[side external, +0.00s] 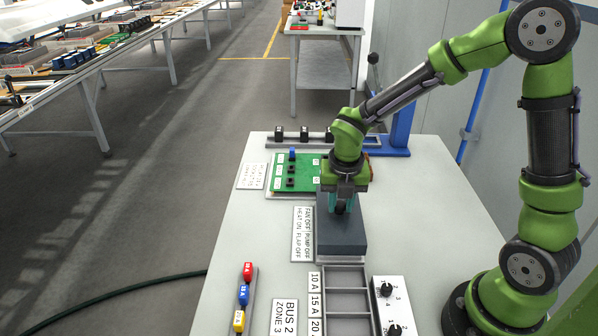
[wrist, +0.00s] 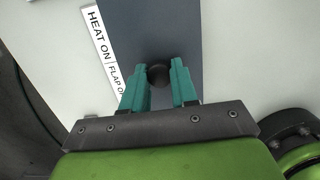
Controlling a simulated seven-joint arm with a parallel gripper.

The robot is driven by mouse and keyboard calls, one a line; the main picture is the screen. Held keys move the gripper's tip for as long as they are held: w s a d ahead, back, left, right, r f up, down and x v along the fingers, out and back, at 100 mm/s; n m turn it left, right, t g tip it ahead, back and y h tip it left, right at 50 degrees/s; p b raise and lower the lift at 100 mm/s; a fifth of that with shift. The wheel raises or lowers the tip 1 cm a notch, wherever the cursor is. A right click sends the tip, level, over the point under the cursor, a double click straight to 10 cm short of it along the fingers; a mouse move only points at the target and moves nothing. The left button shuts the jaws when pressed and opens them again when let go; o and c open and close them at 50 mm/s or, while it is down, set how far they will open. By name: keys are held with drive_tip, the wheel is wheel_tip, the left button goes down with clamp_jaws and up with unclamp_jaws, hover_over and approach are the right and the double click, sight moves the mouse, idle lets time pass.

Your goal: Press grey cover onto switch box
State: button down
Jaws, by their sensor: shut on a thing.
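The dark grey cover (side external: 341,238) is a long block in the middle of the table, right of the white FAN/PUMP/HEAT/FLAP label plate. In the wrist view the cover (wrist: 166,28) runs up the picture as a broad grey strip. My gripper (side external: 342,206) points down over it, its teal fingers shut on the cover's round black knob (wrist: 158,76). The switch box cannot be made out; it may be hidden under the cover. I cannot tell whether the cover is fully seated.
The label plate (side external: 303,234) stands left of the cover. A tray with empty compartments (side external: 347,301) lies in front, with a dial panel (side external: 390,305) beside it. A green board (side external: 292,172) is behind. Coloured blocks (side external: 243,295) stand front left.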

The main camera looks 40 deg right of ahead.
sight(340, 221)
drive_tip(key=shift+f, duration=1)
drive_tip(key=c, duration=0.8)
unclamp_jaws()
drive_tip(key=r, duration=0.5)
drive_tip(key=s+a+r, duration=0.1)
drive_tip(key=r, duration=1)
drive_tip(key=shift+s+a+r, duration=0.35)
drive_tip(key=shift+s+a, duration=0.05)
